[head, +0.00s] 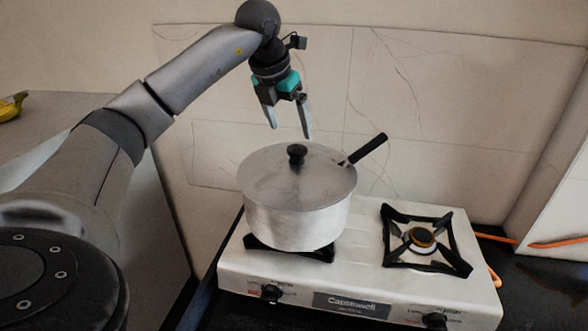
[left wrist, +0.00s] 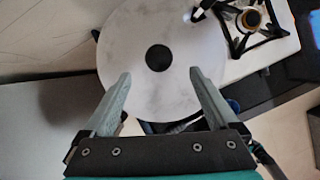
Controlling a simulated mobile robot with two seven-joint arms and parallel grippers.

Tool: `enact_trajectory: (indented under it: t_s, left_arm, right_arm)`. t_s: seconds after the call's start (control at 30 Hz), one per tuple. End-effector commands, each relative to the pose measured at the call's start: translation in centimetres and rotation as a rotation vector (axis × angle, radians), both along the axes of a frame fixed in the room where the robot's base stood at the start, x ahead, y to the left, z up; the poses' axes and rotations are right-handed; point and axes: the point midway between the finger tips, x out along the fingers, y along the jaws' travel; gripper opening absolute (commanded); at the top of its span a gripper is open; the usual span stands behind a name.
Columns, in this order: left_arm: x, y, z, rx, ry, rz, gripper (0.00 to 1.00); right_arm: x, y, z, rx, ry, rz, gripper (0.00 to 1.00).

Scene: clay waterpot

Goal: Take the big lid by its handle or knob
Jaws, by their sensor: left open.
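The big lid (head: 272,178) is a flat grey metal disc lying on a silver pot (head: 292,220). Its black knob (head: 296,154) stands up at the centre. In the left wrist view the lid (left wrist: 190,55) is seen from above, with the knob (left wrist: 159,58) beyond and between the fingertips. My left gripper (head: 289,134) is open and empty, pointing down above the lid, apart from the knob. The pot's black handle (head: 369,149) sticks out to the upper right. My right gripper is not in view.
The pot stands on the left burner of a white two-burner stove (head: 360,278). The right burner (head: 422,238) is bare. A tiled wall (head: 440,110) rises close behind. An orange hose (head: 550,244) runs at the right. A banana (head: 12,106) lies on the left counter.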

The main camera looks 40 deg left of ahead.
Motion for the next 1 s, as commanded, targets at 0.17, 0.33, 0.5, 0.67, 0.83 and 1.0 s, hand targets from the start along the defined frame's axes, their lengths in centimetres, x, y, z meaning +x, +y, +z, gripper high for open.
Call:
enact_trajectory:
  t_s: [0.17, 0.33, 0.5, 0.67, 0.83, 1.0]
  left_arm:
    - [0.9, 0.1, -2.3, -0.001, 0.001, -0.001, 0.93]
    - [1.3, 0.2, -3.2, -0.001, 0.001, 0.000, 0.93]
    - [2.0, 0.5, -5.7, -0.001, 0.004, -0.001, 0.93]
    - [2.7, 0.6, -7.3, -0.002, 0.001, -0.002, 0.93]
    - [2.9, 0.6, -7.6, 0.000, -0.001, -0.001, 0.93]
    - [2.9, 0.6, -7.5, 0.000, -0.001, -0.001, 0.85]
  right_arm:
    - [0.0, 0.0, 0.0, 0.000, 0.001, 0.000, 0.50]
    - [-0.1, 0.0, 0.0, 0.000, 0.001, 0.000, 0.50]
    - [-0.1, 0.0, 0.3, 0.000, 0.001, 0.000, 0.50]
    - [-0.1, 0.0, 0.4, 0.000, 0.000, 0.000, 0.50]
    - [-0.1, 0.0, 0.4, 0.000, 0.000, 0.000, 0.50]
    - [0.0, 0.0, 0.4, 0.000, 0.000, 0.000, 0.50]
